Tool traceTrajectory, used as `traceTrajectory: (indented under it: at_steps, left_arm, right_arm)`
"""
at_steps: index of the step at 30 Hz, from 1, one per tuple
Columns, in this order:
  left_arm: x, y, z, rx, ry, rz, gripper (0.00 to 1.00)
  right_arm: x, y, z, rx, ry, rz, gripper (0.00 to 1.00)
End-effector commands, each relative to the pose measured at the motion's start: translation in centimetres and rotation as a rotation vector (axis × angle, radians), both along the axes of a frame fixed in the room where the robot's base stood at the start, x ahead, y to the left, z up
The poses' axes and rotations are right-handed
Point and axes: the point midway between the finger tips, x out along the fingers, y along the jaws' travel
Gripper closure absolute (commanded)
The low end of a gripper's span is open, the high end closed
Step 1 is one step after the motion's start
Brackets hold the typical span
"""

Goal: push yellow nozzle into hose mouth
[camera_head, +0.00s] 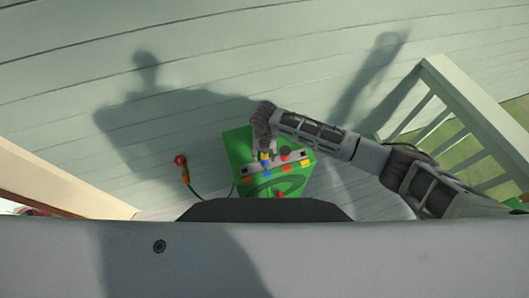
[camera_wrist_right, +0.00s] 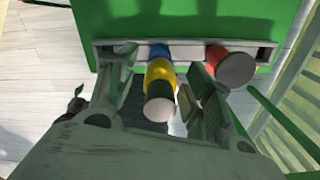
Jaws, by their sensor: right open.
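A yellow nozzle (camera_wrist_right: 160,72) with a blue part behind it and a dark, pale-ended front sits at the grey panel (camera_wrist_right: 262,55) of a green box (camera_wrist_right: 200,15). In the head view the nozzle (camera_head: 265,156) shows as a small yellow spot under my right gripper (camera_head: 262,147). In the right wrist view my right gripper (camera_wrist_right: 162,75) is open, one finger on each side of the nozzle; I cannot tell whether they touch it. A dark hose (camera_head: 193,192) with a red and yellow-orange end lies left of the box; its mouth is not clear. My left gripper is out of view.
A red nozzle (camera_wrist_right: 232,65) with a grey end sits close to the right finger. Several coloured pieces lie along the box's panel in the head view. A pale railing (camera_head: 470,110) stands to the right. The plank floor (camera_head: 120,100) beyond the box is clear.

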Motion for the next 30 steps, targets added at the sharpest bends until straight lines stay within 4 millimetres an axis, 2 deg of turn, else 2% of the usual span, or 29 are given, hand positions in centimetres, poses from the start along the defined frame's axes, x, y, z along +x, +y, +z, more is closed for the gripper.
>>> traceTrajectory:
  at_steps: [5,11,24,30]
  left_arm:
    - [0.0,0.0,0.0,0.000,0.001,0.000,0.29]
    - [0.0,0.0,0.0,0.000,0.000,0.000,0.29]
    - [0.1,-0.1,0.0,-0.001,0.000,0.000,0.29]
    - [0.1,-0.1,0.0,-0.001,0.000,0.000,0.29]
  right_arm:
    - [0.0,0.0,0.5,0.000,-0.001,0.000,0.49]
    - [0.1,0.0,2.3,0.001,-0.001,0.000,0.49]
    - [0.1,0.0,8.7,0.002,-0.003,0.000,0.49]
    - [0.0,0.0,10.9,0.000,-0.001,0.000,0.49]
